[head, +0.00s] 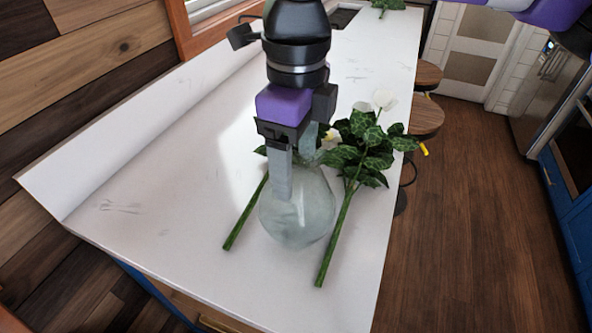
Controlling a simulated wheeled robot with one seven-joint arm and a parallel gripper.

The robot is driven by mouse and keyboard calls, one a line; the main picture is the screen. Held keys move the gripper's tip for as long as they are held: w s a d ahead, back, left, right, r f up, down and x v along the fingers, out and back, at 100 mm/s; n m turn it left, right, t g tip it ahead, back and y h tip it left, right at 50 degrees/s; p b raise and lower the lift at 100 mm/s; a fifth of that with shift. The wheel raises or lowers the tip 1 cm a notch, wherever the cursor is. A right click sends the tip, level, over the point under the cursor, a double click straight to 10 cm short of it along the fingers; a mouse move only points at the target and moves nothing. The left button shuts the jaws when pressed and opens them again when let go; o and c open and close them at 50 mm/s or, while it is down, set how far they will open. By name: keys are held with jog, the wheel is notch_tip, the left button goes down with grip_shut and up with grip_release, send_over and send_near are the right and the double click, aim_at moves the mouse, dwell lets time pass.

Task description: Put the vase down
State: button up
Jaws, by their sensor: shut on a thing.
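A round clear glass vase (312,222) is upright over the white counter (160,200), near its front end. My gripper (291,180) reaches down from above and is shut on the vase at its neck and upper side. The front finger hides part of the neck. I cannot tell whether the vase's base touches the counter or hangs slightly above it.
White flowers with leafy green stems lie on the counter, one stem (335,235) right of the vase and another (245,213) left. Another leafy stem (388,4) lies at the far end. Stools (426,116) stand along the right edge. The counter's left part is clear.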

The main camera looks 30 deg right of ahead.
jog(key=shift+f, duration=1.75)
jog(key=o, duration=2.1)
